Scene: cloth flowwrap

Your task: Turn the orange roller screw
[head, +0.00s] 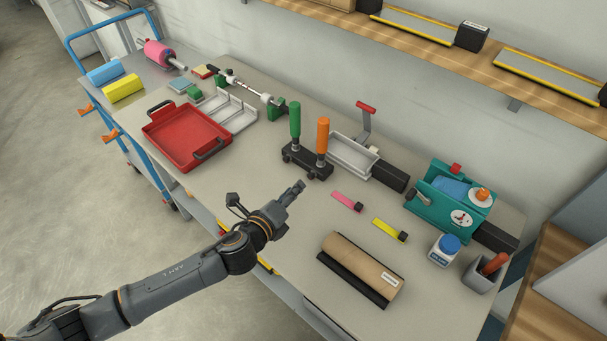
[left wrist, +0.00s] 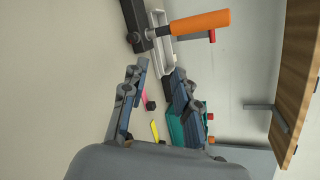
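A teal machine (head: 452,191) stands on the right part of the table. It has an orange knob (head: 482,194) on top, a red knob and a white dial. An upright orange handle (head: 322,136) stands beside a green handle (head: 295,121) on a black base (head: 307,161). I cannot tell which orange part is the roller screw. My left gripper (head: 299,187) is above the table, in front of the black base and apart from both. In the left wrist view, my left gripper (left wrist: 154,90) has its fingers spread with nothing held. The orange handle (left wrist: 200,22) shows beyond them. My right gripper is not visible.
A red tray (head: 187,137) lies left on the table. A pink strip (head: 345,201), a yellow strip (head: 388,229), a brown roll (head: 362,266), a blue-capped bottle (head: 444,250) and a grey cup (head: 485,273) lie to the right. A wooden shelf (head: 497,72) runs along the wall.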

